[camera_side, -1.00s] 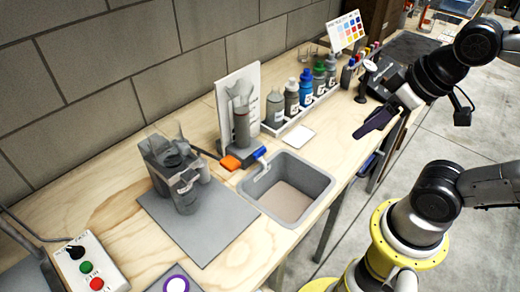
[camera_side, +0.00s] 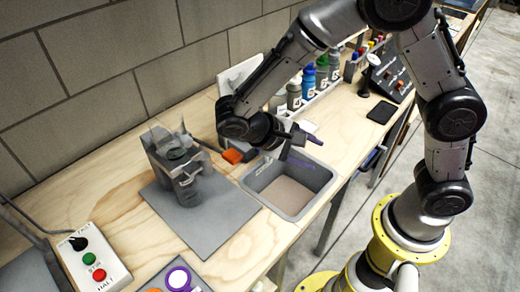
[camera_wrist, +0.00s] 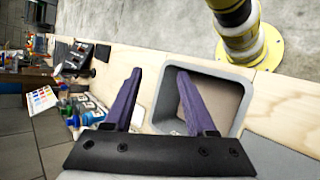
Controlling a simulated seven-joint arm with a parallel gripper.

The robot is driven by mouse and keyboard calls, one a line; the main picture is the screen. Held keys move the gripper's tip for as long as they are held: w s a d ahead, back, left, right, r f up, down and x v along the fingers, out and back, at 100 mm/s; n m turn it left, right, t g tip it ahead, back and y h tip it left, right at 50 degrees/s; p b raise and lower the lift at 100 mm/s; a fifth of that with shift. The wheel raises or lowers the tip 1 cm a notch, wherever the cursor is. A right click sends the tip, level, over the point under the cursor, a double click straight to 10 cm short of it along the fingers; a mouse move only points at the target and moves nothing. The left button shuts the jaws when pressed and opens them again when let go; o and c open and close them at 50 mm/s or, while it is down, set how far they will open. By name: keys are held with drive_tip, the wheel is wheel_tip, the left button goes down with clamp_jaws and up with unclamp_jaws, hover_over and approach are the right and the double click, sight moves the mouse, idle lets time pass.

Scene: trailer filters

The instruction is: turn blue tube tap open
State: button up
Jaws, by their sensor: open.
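The blue tube tap is hidden behind my wrist and gripper in the side view, and I cannot pick it out in the wrist view. The orange tap handle (camera_side: 232,156) shows just left of my wrist, on the bench behind the sink. The grey sink (camera_side: 322,178) is set into the bench; in the wrist view the sink (camera_wrist: 238,124) lies beyond my right finger.
A grey machine (camera_side: 180,165) stands on a grey mat (camera_side: 222,222) left of the sink. Several bottles (camera_side: 308,85) stand in a rack along the wall behind my arm. A button box (camera_side: 95,262) is at the front left. The bench right of the sink is mostly clear.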

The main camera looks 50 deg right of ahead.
drive_tip(key=w+a+f+n+t+h, duration=0.1)
drive_tip(key=w+a+f+t+h, duration=0.1)
drive_tip(key=w+a+f+t, duration=0.1)
drive_tip(key=w+a+f+n+t+h, duration=0.1)
drive_tip(key=w+a+f+t+h, duration=0.2)
drive_tip(key=w+f+t, duration=0.1)
drive_tip(key=w+a+f+n+t+h, duration=0.2)
drive_tip(key=w+a+f+t+h, duration=0.1)
drive_tip(key=w+f+t, duration=0.1)
drive_tip(key=shift+w+a+f, duration=0.15)
drive_tip(key=shift+a+f, duration=0.05)
drive_tip(key=shift+a, duration=0.05)
drive_tip(key=x, duration=1.2)
drive_tip(key=shift+w+r, duration=0.1)
drive_tip(key=shift+w, duration=0.1)
drive_tip(key=shift+a, duration=0.1)
clamp_jaws()
drive_tip(key=shift+t, duration=0.3)
